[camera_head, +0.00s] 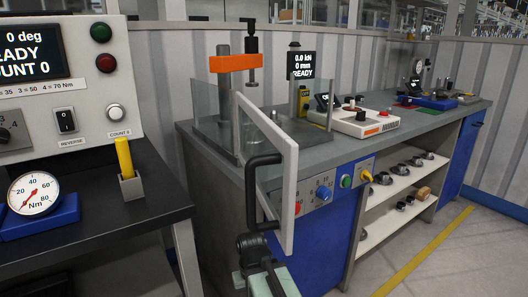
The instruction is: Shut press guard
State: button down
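The press guard (289,190) is a clear panel with a pale grey frame edge. It stands swung out from the press (233,63), past the front edge of the bench, so the press's front is uncovered. Its black bar handle (251,196) is on the near side, facing left. My gripper (253,244) is at the bottom of the view, right at the handle's lower end. Its dark jaws overlap the handle there; whether they are closed around it is not clear.
The grey bench (440,118) carries a white control box (358,124) and a small display (301,64). Below are a control panel (325,196) and shelves of parts (400,190). A dark table (100,218) with a dial gauge (35,195) stands close on the left.

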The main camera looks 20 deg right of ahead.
aim_at(283, 229)
jog(key=z, duration=0.2)
jog(key=k, duration=1.85)
jog(key=u, duration=1.85)
jog(key=i, duration=1.05)
jog(key=z, duration=0.05)
